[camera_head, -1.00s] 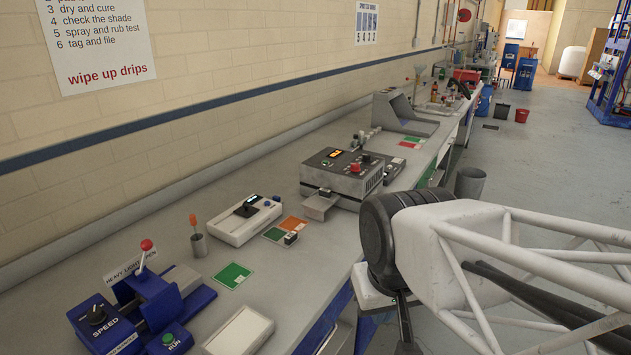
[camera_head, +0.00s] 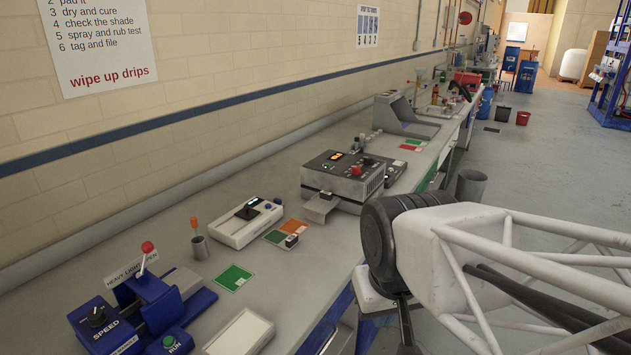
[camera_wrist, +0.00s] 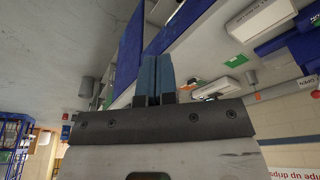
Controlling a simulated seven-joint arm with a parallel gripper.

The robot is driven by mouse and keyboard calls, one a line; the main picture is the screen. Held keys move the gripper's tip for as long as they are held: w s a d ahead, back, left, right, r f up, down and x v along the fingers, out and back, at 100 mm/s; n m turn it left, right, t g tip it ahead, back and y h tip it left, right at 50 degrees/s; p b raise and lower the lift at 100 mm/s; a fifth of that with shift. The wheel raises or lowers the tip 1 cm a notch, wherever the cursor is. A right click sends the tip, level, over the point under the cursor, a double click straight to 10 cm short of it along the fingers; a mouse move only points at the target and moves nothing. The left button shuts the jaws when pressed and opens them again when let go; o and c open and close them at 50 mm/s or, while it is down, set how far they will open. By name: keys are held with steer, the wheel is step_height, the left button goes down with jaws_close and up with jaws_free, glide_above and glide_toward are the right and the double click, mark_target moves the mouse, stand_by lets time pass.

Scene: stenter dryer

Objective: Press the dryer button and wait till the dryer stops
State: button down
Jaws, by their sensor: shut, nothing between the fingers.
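The dryer (camera_head: 349,184) is a grey box with a dark sloped top on the bench, in the middle of the head view. Its top carries a small lit orange display, a red knob (camera_head: 369,161) and several small buttons. A tray juts from its front with a small dark piece on it. My gripper (camera_wrist: 155,60) shows in the wrist view with its two blue fingers together and nothing between them. It is away from the dryer, and in the head view only my arm shows, at the right beside the bench edge.
The bench (camera_head: 300,250) runs along the wall. A blue machine with a green RUN button (camera_head: 173,343) is at lower left, with a white meter (camera_head: 238,222), an orange-handled tool in a cup and green and orange cards nearby. Open floor (camera_head: 540,160) lies at right, with a grey bin (camera_head: 471,188).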

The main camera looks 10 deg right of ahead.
steer(key=w+d+r+t+h, duration=0.1)
steer(key=w+d+r, duration=0.15)
steer(key=w, duration=0.85)
steer(key=w+d+r+h, duration=0.1)
steer(key=w+r, duration=0.3)
steer(key=w, duration=0.8)
steer(key=w+d+r+t+h, duration=0.15)
steer(key=w+r, duration=0.25)
steer(key=w, duration=0.7)
steer(key=n+t+h, duration=0.1)
steer(key=n+t, duration=0.2)
glide_above(325, 164)
step_height(325, 164, down, 6)
steer(key=shift+f, duration=0.2)
steer(key=shift+w+f, duration=0.1)
steer(key=shift+f, duration=4.3)
steer(key=shift+f, duration=0.4)
